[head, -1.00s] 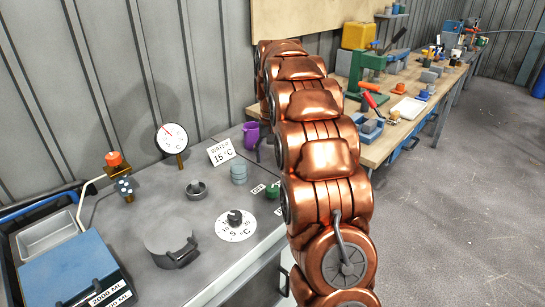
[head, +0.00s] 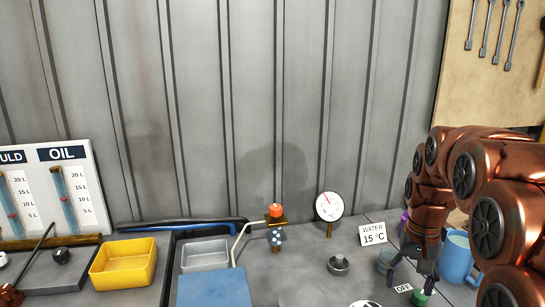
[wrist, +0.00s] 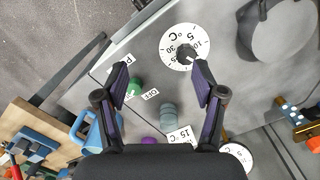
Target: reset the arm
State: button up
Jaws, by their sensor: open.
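My copper-coloured arm (head: 495,205) is at the right of the head view and bends down towards the grey counter. My gripper (head: 411,276) is at its lower end, above the counter near the WATER 15 °C sign (head: 373,234). In the wrist view my gripper (wrist: 160,76) is open, its two dark fingers apart with nothing between them. Below it, the wrist view shows a round dial with a black knob (wrist: 186,54), a green button (wrist: 134,87) beside an OFF label, and a grey-blue ribbed cylinder (wrist: 168,115).
A blue mug (head: 457,258) stands close to the arm. A gauge (head: 328,206), an orange-topped valve (head: 276,212), a yellow tray (head: 122,264) and a grey tray (head: 205,257) stand further left. A ribbed wall closes the back.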

jog(key=s+a+n+p, duration=0.1)
jog(key=s+a, duration=0.2)
jog(key=s, duration=0.6)
jog(key=s+a+f+n+p, duration=0.1)
jog(key=s+a, duration=0.3)
jog(key=s, duration=0.5)
jog(key=s+a+f+n+g+p, duration=0.1)
jog(key=s+a, duration=0.3)
jog(key=s, duration=0.4)
jog(key=shift+s+a+f+n, duration=0.15)
jog(key=shift+s+n, duration=0.25)
jog(key=shift+n, duration=0.2)
